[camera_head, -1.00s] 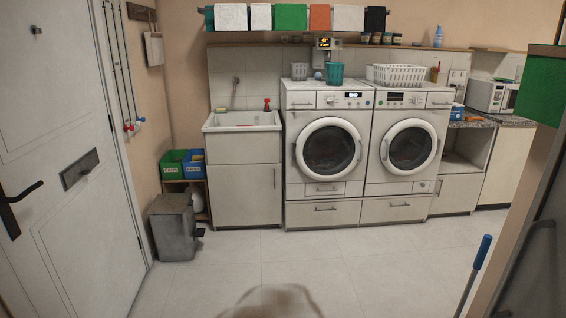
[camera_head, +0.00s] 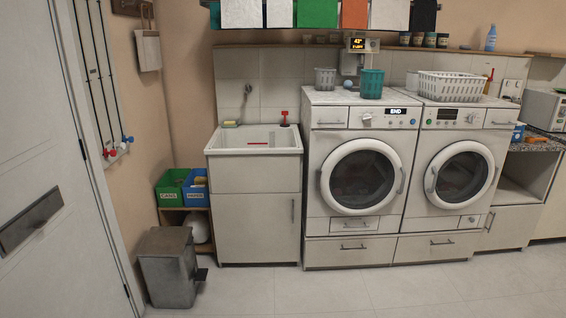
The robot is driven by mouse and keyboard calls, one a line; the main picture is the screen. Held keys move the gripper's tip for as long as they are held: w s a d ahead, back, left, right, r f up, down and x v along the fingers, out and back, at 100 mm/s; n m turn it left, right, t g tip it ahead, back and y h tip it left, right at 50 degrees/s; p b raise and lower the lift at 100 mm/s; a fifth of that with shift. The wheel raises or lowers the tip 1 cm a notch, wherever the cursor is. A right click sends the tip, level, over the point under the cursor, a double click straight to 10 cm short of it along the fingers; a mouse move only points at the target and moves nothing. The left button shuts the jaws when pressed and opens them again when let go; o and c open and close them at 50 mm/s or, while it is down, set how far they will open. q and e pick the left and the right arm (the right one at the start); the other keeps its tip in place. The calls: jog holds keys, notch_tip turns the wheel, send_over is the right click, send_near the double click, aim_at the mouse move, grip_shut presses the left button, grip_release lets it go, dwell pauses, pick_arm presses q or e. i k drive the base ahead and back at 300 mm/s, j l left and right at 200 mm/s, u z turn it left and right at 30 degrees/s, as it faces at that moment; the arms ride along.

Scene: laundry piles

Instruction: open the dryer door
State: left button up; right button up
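Two white front-loading machines stand side by side on drawer plinths. The left machine (camera_head: 318,205) shows "END" on its lit display (camera_head: 402,111). The right machine (camera_head: 419,200) has a small greenish display (camera_head: 447,114). No readable label tells which one is the dryer. The left machine's round door (camera_head: 362,142) and the right machine's round door (camera_head: 464,146) both look shut, with dark glass and something dim and reddish behind it. Neither of my grippers is in view.
A sink cabinet (camera_head: 254,225) stands left of the machines. A grey pedal bin (camera_head: 170,268) stands on the floor by the white door (camera_head: 50,120). A teal cup (camera_head: 372,84) and a white basket (camera_head: 452,87) sit on top. The floor (camera_head: 330,290) before the machines is clear.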

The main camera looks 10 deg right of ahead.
aim_at(323, 178)
jog(key=i, duration=0.7)
jog(key=i+j+z, duration=0.1)
jog(key=i, duration=0.6)
jog(key=i+l+z, duration=0.1)
jog(key=i+z, duration=0.65)
jog(key=i+j+z, duration=0.1)
jog(key=i+z, duration=0.15)
jog(key=z, duration=0.15)
jog(key=i+l+z, duration=0.1)
jog(key=i+z, duration=0.45)
jog(key=i, duration=0.3)
jog(key=i+z, duration=0.1)
jog(key=i, duration=0.25)
